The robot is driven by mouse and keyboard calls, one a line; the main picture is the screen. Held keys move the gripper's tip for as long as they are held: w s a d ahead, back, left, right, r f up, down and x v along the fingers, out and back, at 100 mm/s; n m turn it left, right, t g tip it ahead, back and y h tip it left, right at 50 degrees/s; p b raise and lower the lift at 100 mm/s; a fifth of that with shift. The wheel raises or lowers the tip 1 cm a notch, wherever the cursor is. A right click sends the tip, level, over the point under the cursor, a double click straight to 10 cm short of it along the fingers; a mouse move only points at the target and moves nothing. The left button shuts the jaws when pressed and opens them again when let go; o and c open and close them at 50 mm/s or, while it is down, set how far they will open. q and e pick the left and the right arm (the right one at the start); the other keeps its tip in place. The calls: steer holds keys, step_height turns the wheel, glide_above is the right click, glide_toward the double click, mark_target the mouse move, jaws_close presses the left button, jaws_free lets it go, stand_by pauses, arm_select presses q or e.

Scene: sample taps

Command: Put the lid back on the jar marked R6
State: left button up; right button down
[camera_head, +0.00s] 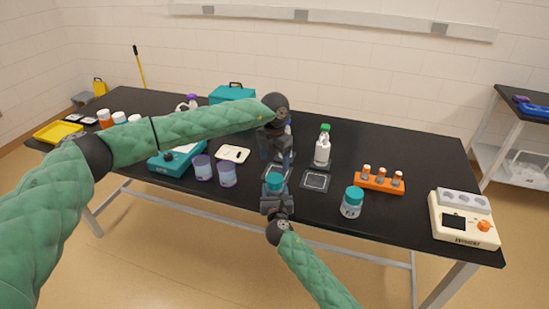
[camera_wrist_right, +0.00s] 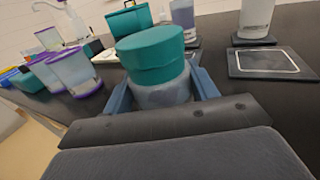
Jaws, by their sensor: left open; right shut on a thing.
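My right gripper (camera_head: 276,200) is shut around a clear jar (camera_wrist_right: 163,93) near the table's front edge, and the wrist view shows its blue fingers on both sides. A teal lid (camera_wrist_right: 150,52) is on top of this jar; it shows two teal tiers, slightly offset. The lid also shows in the head view (camera_head: 274,179). My left gripper (camera_head: 281,158) is open, just above and behind the lid, with no lid seen in it. Another clear jar with a teal lid (camera_head: 351,202) stands to the right. No R6 mark is readable on either jar.
Purple-rimmed cups (camera_head: 227,174) and a teal device (camera_head: 176,160) stand to the left. A green-capped bottle (camera_head: 323,150) stands behind a dark square pad (camera_head: 316,181). An orange rack (camera_head: 379,184) with vials and a cream device (camera_head: 463,222) are at the right.

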mark_target(274, 178)
arm_select(q)
steer(key=shift+f, duration=3.75)
steer(key=c, duration=1.1)
steer(key=o, duration=1.2)
steer(key=shift+c, duration=0.2)
steer(key=shift+r, duration=0.1)
